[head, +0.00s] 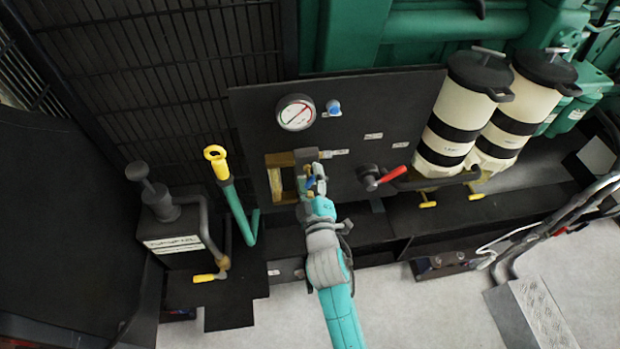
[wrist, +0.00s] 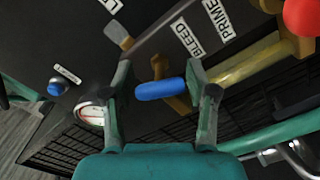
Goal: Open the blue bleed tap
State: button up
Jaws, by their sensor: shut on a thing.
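The blue bleed tap (wrist: 160,90) is a short blue handle on a brass-coloured stem, near the BLEED label (wrist: 188,39) in the wrist view. My gripper (wrist: 160,88) has one finger at each end of the handle and is shut on it. In the head view my gripper (head: 313,184) is at the black panel (head: 350,135), by the brass pipework. Only a small bit of the blue tap (head: 310,182) shows there, and the fingers partly hide it.
A pressure gauge (head: 296,113) and a blue knob (head: 334,107) sit above on the panel. A red-handled valve (head: 391,172) is to the right, before two cream filter canisters (head: 450,115). A yellow-topped green pump lever (head: 222,175) stands left. Grey floor is open below.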

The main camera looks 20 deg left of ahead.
jog(key=n, duration=0.5)
jog(key=shift+n, duration=0.3)
jog(key=shift+r+n, duration=0.1)
jog(key=shift+n, duration=2.1)
jog(key=o, duration=1.1)
jog(key=v, duration=1.2)
